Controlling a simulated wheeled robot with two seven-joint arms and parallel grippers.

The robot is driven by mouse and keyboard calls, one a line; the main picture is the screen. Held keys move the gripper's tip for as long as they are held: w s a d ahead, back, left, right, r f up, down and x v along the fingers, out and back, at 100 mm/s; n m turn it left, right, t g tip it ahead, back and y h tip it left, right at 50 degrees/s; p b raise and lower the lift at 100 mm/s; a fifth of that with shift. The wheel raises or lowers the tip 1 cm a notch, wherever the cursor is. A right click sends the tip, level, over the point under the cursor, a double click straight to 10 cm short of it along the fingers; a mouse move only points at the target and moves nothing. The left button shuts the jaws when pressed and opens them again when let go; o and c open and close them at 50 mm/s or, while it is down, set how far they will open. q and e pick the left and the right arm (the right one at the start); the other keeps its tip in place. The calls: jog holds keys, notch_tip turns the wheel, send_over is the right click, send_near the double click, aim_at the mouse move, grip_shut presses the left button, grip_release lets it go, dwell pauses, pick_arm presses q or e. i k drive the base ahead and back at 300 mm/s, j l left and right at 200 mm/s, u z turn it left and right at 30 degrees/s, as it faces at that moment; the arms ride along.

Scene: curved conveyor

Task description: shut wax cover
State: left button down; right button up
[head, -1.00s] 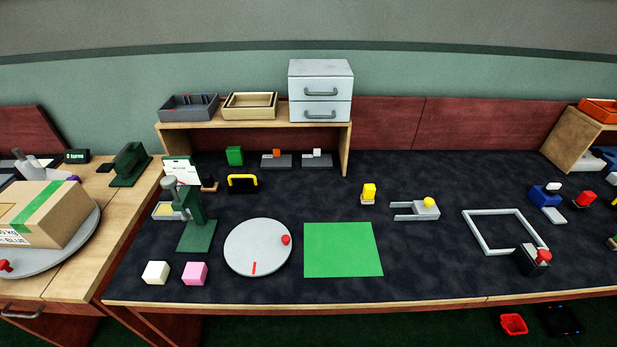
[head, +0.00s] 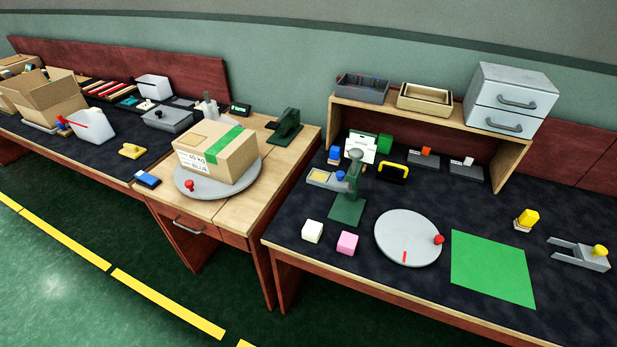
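A small shallow grey holder with a pale yellow filling (head: 319,177) sits on the dark worktop, left of the green press-like stand (head: 347,207). It may be the wax holder, but no label shows. A small blue knob (head: 340,175) is at its right end, next to the stand. The yellow filling is exposed. Whether the part under the knob is its cover I cannot tell; the stand partly hides that end. Neither of my grippers is in view.
A pink cube (head: 347,242), a white cube (head: 312,231) and a grey turntable disc (head: 407,252) lie in front. A wooden shelf (head: 425,119) stands behind. A taped carton (head: 215,152) sits on the left wooden table. Open green floor (head: 70,275) lies at lower left.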

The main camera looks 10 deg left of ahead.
aim_at(337, 179)
jog(key=k+j+u, duration=0.25)
jog(key=j, duration=0.2)
jog(key=j+u, duration=0.25)
jog(key=j, duration=0.25)
jog(key=k+j+u, duration=0.1)
jog(key=j+u, duration=0.15)
jog(key=j, duration=0.25)
